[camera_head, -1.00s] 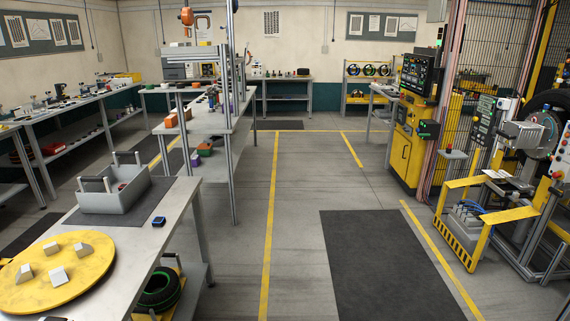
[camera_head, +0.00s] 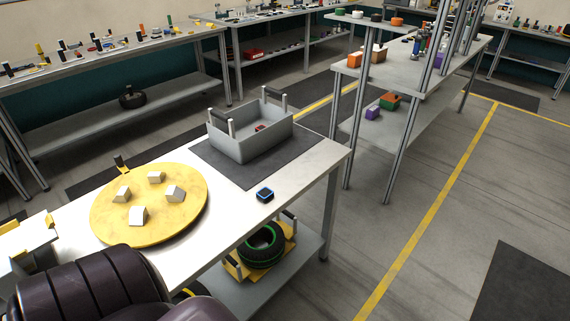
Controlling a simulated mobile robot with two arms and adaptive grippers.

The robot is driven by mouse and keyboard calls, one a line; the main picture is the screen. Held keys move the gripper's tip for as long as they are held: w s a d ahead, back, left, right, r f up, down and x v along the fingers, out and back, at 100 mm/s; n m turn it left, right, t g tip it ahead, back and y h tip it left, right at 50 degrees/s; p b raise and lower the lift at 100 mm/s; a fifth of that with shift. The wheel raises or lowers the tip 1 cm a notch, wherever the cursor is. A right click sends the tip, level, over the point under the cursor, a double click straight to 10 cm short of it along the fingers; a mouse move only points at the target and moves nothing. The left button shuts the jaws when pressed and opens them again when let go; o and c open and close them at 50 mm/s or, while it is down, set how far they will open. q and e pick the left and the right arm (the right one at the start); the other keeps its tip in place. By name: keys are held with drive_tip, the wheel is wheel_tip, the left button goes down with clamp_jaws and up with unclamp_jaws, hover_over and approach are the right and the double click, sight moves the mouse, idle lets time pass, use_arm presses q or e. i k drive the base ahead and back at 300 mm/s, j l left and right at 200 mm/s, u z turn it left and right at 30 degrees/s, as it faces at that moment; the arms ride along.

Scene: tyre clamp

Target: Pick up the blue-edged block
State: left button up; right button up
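The blue-edged block (camera_head: 265,195) is small and dark with a blue rim. It lies on the bare metal top of the near table (camera_head: 232,222), close to the table's front right edge. It is between the yellow round plate and the dark mat, apart from both. Neither of my grippers shows in the head view, so their state and what they hold are hidden. A dark ribbed part that looks like my own arm covers the lower left corner.
A grey crate (camera_head: 262,150) with upright handles stands on the dark mat (camera_head: 222,166) behind the block. The yellow round plate (camera_head: 160,215) carries several pale blocks. A green-ringed tyre (camera_head: 262,246) sits on the shelf below. The floor to the right (camera_head: 430,220) is clear.

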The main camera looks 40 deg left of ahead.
sight(265, 194)
drive_tip(key=i, duration=1.7)
drive_tip(key=u, duration=0.05)
